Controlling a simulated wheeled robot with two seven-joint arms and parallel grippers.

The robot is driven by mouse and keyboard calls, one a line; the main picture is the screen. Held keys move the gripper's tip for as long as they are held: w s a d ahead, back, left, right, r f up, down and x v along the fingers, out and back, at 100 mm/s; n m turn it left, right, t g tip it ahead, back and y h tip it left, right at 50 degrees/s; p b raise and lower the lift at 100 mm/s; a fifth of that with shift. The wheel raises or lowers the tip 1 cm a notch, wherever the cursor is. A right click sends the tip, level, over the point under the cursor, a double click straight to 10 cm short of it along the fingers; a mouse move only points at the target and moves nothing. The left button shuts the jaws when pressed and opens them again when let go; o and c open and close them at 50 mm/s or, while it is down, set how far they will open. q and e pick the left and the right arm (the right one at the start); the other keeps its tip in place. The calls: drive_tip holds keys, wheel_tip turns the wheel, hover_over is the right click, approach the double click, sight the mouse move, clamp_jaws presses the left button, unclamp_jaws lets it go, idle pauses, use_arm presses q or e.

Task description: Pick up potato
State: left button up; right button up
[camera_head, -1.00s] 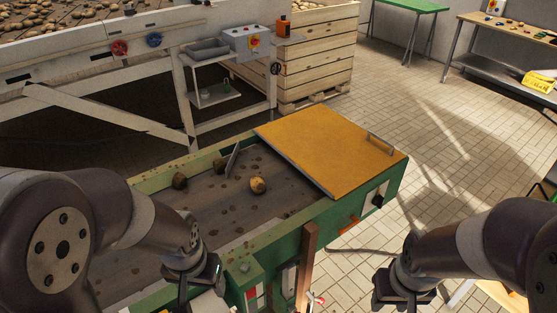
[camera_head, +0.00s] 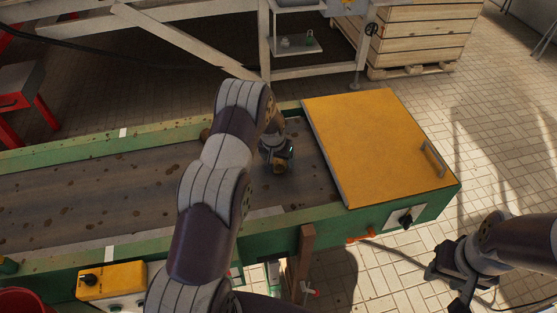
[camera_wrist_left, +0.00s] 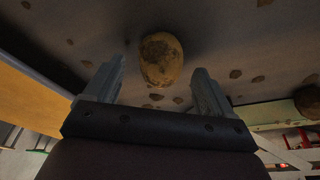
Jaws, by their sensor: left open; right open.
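A brown, mottled potato (camera_wrist_left: 161,60) lies on the dark, dirt-spotted belt (camera_wrist_left: 225,40) in the left wrist view. It is between and slightly beyond the fingertips of my open left gripper (camera_wrist_left: 160,72), with no grip on it. In the head view, my left gripper (camera_head: 277,160) points down over the belt (camera_head: 120,185), left of the yellow cover, and mostly hides this potato. A second, darker potato (camera_wrist_left: 308,102) is at the right edge of the wrist view. It also shows behind my arm in the head view (camera_head: 205,134). My right gripper (camera_head: 450,284) is open and empty, over the floor at the right.
A yellow cover (camera_head: 370,140) closes the belt's right end. Green side rails (camera_head: 60,152) border the belt. A wooden crate (camera_head: 425,38) and a white frame (camera_head: 190,50) stand behind. The belt is clear to the left. Tiled floor (camera_head: 500,130) is open at the right.

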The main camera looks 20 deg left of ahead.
use_arm(q)
drive_tip(key=x, duration=0.3)
drive_tip(key=shift+w+d+r, duration=0.1)
drive_tip(key=c, duration=1.1)
drive_tip(key=shift+r, duration=0.1)
drive_tip(key=shift+c, duration=0.2)
